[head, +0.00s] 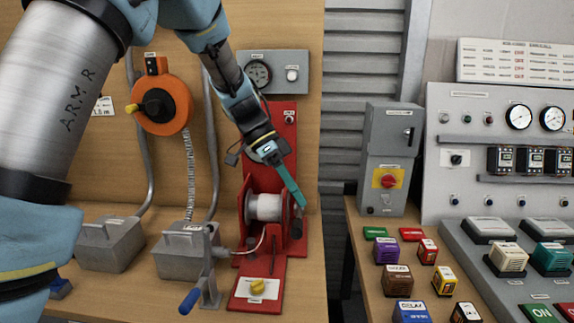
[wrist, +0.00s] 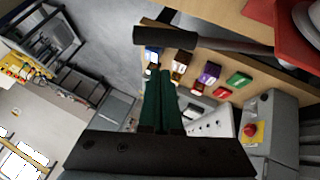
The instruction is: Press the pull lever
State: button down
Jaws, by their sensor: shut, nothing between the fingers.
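A lever with a dark grip (head: 297,226) stands at the right side of the red spool stand (head: 247,208). In the wrist view the lever (wrist: 180,38) runs across the top with its dark grip at the left end. My gripper (head: 301,203) has teal fingers, closed together and empty. It comes down from the upper left, with its tips at the lever's upper end in the head view. The fingers (wrist: 161,72) point toward the lever in the wrist view, with a gap showing in the picture. I cannot tell whether they touch.
A yellow knob (head: 257,287) sits on the red base. A grey box with a red switch (head: 388,181) and several coloured blocks (head: 398,278) stand on the bench to the right, across a gap.

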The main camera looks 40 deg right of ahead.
aim_at(293, 223)
jog(key=shift+s+a+f+p, duration=0.1)
jog(key=shift+a+f+p, duration=0.2)
jog(key=shift+f, duration=0.4)
jog(key=shift+s+a+f+p, duration=0.1)
jog(key=shift+a+f, duration=0.25)
jog(key=shift+f, duration=0.3)
